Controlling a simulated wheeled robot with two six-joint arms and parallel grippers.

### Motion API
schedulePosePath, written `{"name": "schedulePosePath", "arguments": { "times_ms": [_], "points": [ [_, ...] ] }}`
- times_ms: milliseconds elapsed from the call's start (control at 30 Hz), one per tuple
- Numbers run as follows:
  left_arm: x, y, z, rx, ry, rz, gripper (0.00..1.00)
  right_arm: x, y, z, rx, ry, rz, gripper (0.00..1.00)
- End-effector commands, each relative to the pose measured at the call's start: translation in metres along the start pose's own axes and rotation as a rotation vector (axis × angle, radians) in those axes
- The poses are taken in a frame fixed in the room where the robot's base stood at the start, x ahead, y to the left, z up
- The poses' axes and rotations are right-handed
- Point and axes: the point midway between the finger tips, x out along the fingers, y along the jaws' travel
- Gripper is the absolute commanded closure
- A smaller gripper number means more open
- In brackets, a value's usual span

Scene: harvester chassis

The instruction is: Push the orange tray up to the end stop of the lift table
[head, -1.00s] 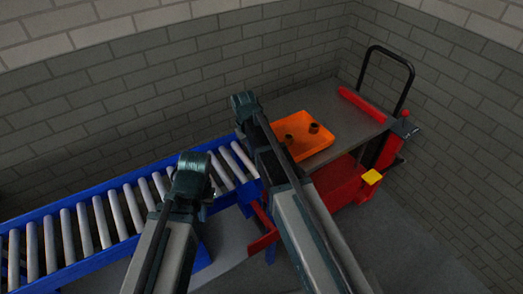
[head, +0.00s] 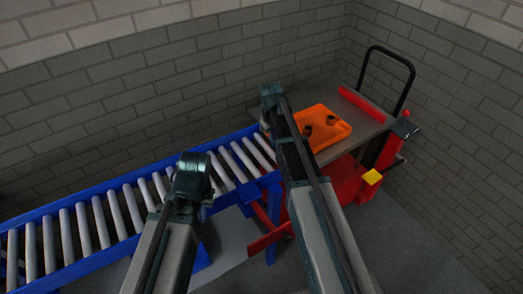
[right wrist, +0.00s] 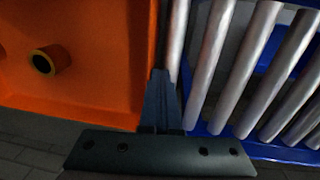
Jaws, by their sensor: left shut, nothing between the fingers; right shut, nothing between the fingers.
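The orange tray (head: 335,122) lies on the grey top of the lift table (head: 357,131), with dark round parts (head: 331,119) in it. The end stop, a red bar (head: 363,104), runs along the table's far right end; a strip of bare table shows between it and the tray. My right gripper (head: 272,97) is at the tray's left side. In the right wrist view its shut fingers (right wrist: 161,98) stand at the wall of the tray (right wrist: 100,95), apparently touching it. My left gripper (head: 193,170) is shut and empty above the conveyor.
The blue-framed roller conveyor (head: 93,218) runs from the left up to the lift table; its rollers (right wrist: 240,70) lie right beside my right fingers. A black push handle (head: 386,55) rises behind the end stop. A grey brick wall stands close behind.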

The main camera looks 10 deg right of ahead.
Motion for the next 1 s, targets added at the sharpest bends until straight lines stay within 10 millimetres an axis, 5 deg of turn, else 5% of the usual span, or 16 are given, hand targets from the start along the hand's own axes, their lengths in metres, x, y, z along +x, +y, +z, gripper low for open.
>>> {"name": "schedulePosePath", "arguments": {
  "times_ms": [1000],
  "points": [
    [0.005,0.001,0.0,0.0,0.0,0.0,1.0,0.015,0.098,-0.001,0.001,0.0,0.001,1.0]
  ]
}}
